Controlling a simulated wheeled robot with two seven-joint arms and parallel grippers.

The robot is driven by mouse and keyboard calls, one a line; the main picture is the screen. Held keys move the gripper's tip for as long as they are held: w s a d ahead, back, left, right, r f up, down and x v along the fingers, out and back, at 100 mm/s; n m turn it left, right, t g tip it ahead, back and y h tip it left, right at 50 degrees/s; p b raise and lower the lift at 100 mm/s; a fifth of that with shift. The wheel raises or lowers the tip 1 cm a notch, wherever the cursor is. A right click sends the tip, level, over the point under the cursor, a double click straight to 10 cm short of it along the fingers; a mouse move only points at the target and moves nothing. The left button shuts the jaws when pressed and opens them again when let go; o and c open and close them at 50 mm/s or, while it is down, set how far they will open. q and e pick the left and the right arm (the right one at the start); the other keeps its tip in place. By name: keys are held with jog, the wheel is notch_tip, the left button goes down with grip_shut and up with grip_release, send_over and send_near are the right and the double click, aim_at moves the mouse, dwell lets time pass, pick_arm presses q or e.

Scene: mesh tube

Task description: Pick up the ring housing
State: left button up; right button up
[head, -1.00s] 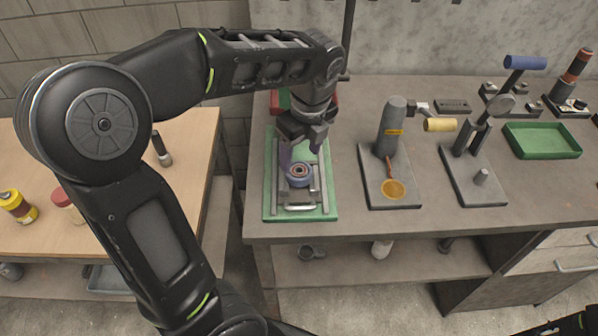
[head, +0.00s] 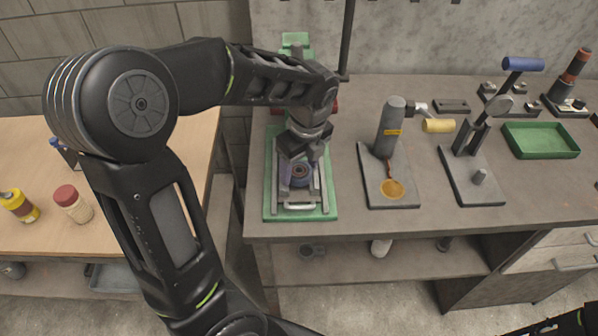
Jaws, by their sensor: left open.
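The ring housing (head: 300,173) is a blue-grey ring with a dark, orange-tinged centre. It sits on the green-based fixture (head: 269,205) at the left of the grey bench. My left gripper (head: 300,163) points down right over it, with its fingers open. The fingers and wrist hide the back of the housing, and I cannot tell whether they touch it. My right gripper is not in view; only a dark part of my right arm shows at the bottom right corner.
To the fixture's right stand a grey press (head: 389,130) on a plate and a lever tool (head: 474,140). A green tray (head: 541,139) lies farther right. The wooden table (head: 150,235) at left holds a red-capped jar (head: 72,204) and a yellow bottle (head: 18,206).

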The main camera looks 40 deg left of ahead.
pick_arm(q)
jog(key=shift+c, duration=0.3)
grip_shut()
dwell(0.4)
